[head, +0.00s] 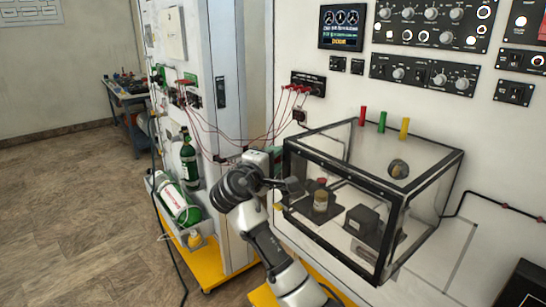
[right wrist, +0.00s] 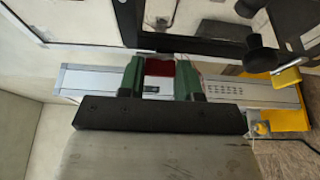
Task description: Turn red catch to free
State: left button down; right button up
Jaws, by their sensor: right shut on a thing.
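The red catch (right wrist: 160,67) shows in the right wrist view as a small red block in front of the dark frame of the clear box. My right gripper (right wrist: 160,80) has its two green fingertips on either side of it and is shut on it. My left gripper is in neither view.
Green gas bottles (head: 178,205) stand at left.

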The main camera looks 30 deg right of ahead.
jog(key=o, duration=0.9)
jog(key=shift+o, duration=0.2)
jog(key=shift+a, duration=0.1)
jog(key=b+v, duration=0.4)
jog(key=v, duration=0.6)
jog(key=shift+a, duration=0.3)
jog(key=shift+s, duration=0.1)
